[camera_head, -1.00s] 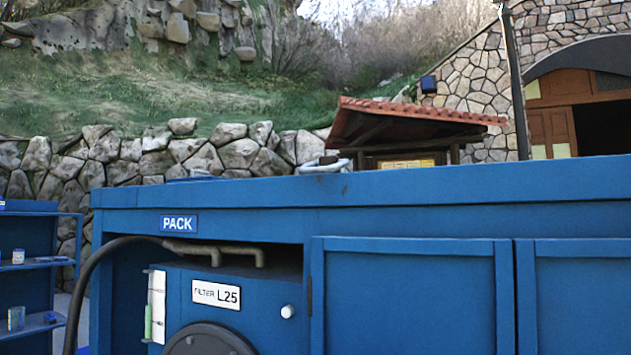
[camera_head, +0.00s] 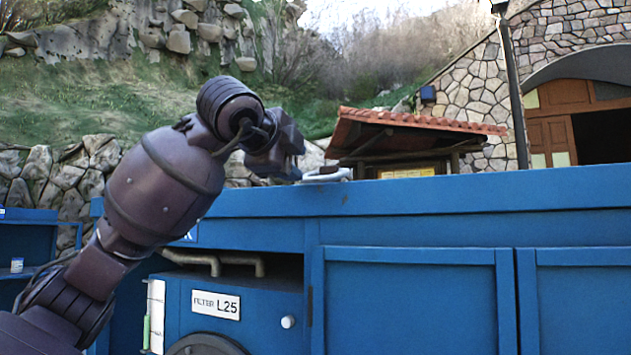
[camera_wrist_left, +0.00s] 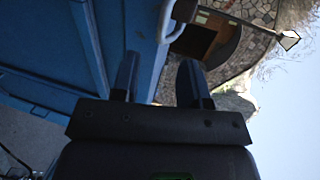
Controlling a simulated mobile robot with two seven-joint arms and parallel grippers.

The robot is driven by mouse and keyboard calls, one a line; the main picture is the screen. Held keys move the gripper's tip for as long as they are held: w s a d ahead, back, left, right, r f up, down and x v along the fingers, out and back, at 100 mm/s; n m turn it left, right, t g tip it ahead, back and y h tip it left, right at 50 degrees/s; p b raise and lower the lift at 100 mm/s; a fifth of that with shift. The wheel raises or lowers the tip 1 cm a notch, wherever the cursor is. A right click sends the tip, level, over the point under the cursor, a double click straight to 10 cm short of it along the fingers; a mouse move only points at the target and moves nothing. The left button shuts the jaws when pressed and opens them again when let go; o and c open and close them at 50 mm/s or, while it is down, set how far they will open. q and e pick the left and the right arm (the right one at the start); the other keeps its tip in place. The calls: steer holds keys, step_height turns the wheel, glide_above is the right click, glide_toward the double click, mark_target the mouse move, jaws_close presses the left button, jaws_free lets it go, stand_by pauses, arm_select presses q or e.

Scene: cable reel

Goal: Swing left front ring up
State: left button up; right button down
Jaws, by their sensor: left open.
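A pale metal ring (camera_head: 322,175) lies low on the top front edge of the blue cabinet (camera_head: 420,198). Its loop also shows at the top of the left wrist view (camera_wrist_left: 164,28), beyond the fingers and between their lines. My left gripper (camera_head: 290,160) is just left of the ring in the head view, partly hidden by its own wrist. In the left wrist view its two fingers (camera_wrist_left: 159,68) stand apart with nothing between them. It appears apart from the ring. My right gripper is in no view.
The cabinet front has a recessed unit with a FILTER L25 label (camera_head: 216,305), pipes (camera_head: 215,262) and closed doors (camera_head: 410,300). A blue shelf (camera_head: 25,240) stands at the left. The space above the cabinet top to the right is clear.

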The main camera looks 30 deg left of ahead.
mark_target(314, 178)
arm_select(q)
steer(key=p+x, duration=0.1)
steer(key=x, duration=0.2)
steer(key=p+x, duration=0.1)
steer(key=x, duration=0.2)
steer(key=p+x, duration=0.1)
steer(key=x, duration=0.2)
steer(key=shift+w+a+r+p, duration=0.2)
steer(key=shift+w+p, duration=0.1)
steer(key=shift+w+f, duration=0.15)
steer(key=shift+w, duration=0.35)
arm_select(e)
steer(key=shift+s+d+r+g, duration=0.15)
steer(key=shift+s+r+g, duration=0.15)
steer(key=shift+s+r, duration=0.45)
arm_select(q)
steer(key=shift+c, duration=0.5)
jaws_close()
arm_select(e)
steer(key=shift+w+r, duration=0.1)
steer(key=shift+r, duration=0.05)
